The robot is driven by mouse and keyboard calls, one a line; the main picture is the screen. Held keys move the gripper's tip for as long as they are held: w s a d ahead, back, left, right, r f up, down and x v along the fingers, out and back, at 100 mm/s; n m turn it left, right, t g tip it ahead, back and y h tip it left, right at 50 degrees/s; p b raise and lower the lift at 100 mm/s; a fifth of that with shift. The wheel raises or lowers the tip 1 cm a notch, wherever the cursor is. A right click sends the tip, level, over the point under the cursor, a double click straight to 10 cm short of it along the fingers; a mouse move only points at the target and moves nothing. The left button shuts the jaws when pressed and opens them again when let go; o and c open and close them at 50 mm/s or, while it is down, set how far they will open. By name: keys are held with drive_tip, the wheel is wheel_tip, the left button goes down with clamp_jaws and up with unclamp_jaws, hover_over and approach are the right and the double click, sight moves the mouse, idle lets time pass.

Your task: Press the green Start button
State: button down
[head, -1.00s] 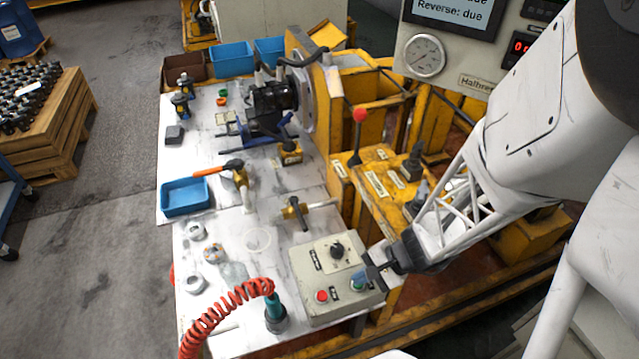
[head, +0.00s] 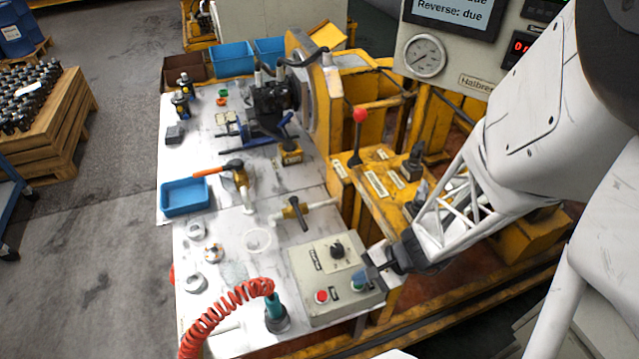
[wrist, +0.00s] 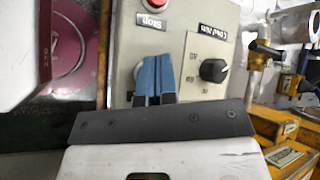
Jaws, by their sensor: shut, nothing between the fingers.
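The grey control box (head: 318,262) sits on the white table near its front right corner. On its top are a red button (head: 321,296), a black selector knob (head: 337,250) and, near the right front edge, the green Start button (head: 358,287), of which only a little shows beside my fingertips. My gripper (head: 361,274) reaches over the box from the right, fingers shut together and empty.
A coiled red hose (head: 225,308) with a teal-topped tool (head: 275,313) stands left of the box. A red-knobbed lever (head: 359,116) rises behind on the yellow frame. A blue tray (head: 184,196) lies farther left on the table.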

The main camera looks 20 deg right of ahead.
drive_tip(key=shift+f, duration=0.75)
idle(1.1)
drive_tip(key=shift+r, duration=0.75)
drive_tip(key=shift+r, duration=0.1)
idle(0.4)
drive_tip(key=shift+r, duration=2.45)
drive_tip(key=a+r+n+h, duration=0.2)
drive_tip(key=r+n+h, duration=0.2)
drive_tip(key=r, duration=0.9)
drive_tip(key=a+r+n+h, duration=0.3)
drive_tip(key=r+n+h, duration=0.2)
drive_tip(key=r+n, duration=0.3)
wheel_tip(320, 180, up, 5)
drive_tip(key=shift+a+f, duration=0.1)
drive_tip(key=shift+a, duration=0.05)
